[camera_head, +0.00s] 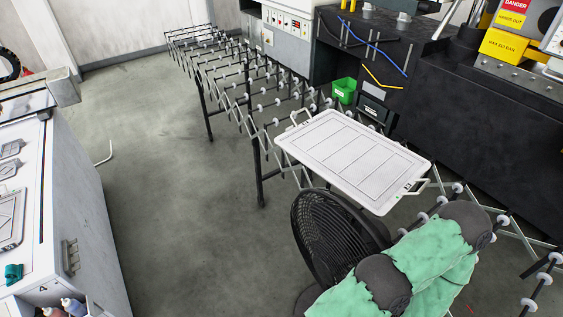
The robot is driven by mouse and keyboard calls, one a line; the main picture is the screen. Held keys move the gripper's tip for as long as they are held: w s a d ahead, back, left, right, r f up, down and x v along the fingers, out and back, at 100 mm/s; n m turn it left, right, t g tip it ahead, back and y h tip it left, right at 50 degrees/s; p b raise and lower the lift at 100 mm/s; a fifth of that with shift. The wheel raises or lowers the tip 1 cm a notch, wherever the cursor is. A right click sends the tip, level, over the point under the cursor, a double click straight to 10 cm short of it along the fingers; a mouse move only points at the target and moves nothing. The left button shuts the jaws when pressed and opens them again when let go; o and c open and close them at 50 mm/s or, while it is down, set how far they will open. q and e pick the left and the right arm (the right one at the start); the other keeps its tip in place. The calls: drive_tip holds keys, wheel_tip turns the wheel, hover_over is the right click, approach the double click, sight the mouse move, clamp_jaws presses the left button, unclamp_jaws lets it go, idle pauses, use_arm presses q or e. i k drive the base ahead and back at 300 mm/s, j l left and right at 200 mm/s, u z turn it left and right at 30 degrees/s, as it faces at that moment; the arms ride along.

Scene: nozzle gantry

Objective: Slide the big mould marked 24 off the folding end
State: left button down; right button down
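A big pale rectangular mould (345,150) with ruled lines on its top lies on the folding roller conveyor (282,104), right of the middle. It has a light handle at its far left end and another at its near right end. A small dark mark sits by the near right handle, too small to read, so I cannot confirm the number 24. The conveyor runs on past the mould towards the lower right. Neither of my grippers is in view. A green-sleeved arm with dark joints, which looks like mine, covers part of the conveyor at the lower right.
A black fan (335,235) stands close in front of the mould. A green bin (344,91) and dark machinery (480,120) stand behind the conveyor. A white cabinet (75,210) with flat plates on top is at the left. The floor (180,180) between is mostly clear.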

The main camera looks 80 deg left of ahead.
sight(375, 171)
drive_tip(key=k+j+u, duration=0.1)
drive_tip(key=k, duration=0.3)
drive_tip(key=k+j, duration=0.35)
drive_tip(key=k+l+u, duration=0.05)
